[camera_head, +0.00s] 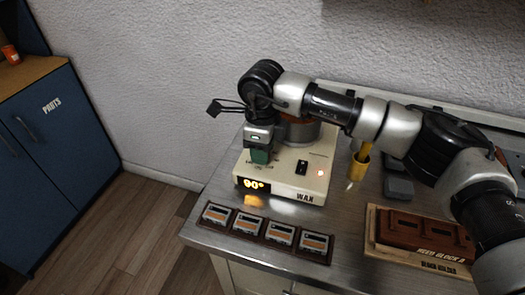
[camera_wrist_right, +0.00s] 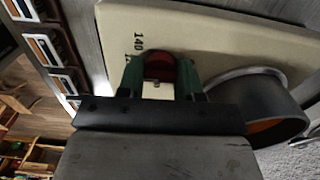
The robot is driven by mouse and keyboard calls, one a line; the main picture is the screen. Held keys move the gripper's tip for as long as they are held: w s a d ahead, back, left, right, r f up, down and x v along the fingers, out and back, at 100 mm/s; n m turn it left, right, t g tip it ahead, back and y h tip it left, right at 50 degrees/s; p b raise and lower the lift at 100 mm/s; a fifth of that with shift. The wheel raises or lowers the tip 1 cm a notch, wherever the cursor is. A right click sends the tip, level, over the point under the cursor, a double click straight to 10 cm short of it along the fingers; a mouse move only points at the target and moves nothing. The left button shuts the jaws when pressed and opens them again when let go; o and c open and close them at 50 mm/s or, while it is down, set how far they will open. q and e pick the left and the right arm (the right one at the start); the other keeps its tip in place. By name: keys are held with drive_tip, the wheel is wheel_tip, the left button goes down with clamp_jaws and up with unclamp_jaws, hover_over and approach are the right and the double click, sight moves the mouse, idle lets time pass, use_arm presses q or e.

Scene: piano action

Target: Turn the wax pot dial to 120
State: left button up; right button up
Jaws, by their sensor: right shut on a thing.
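The wax pot is a cream box (camera_head: 312,186) with a round metal pot (camera_head: 303,131) at its back, labelled WAX. Its lit display (camera_head: 254,184) reads 90°. My right gripper (camera_head: 260,156) reaches down over the left part of the panel. In the right wrist view, its green fingers (camera_wrist_right: 160,80) are shut on a dark red dial (camera_wrist_right: 159,68), one on each side. A printed 140 shows beside the dial; another mark is partly covered. In the head view the gripper hides the dial. My left gripper is not in view.
A dark rack with several cards (camera_head: 246,224) lies in front. A wooden holder with a brown block (camera_head: 424,233) and a yellow tool (camera_head: 360,160) are to the right.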

drive_tip(key=shift+r, duration=0.1)
idle(0.4)
drive_tip(key=o, duration=0.9)
drive_tip(key=shift+o, duration=0.2)
wheel_tip(320, 180, up, 11)
drive_tip(key=b, duration=0.1)
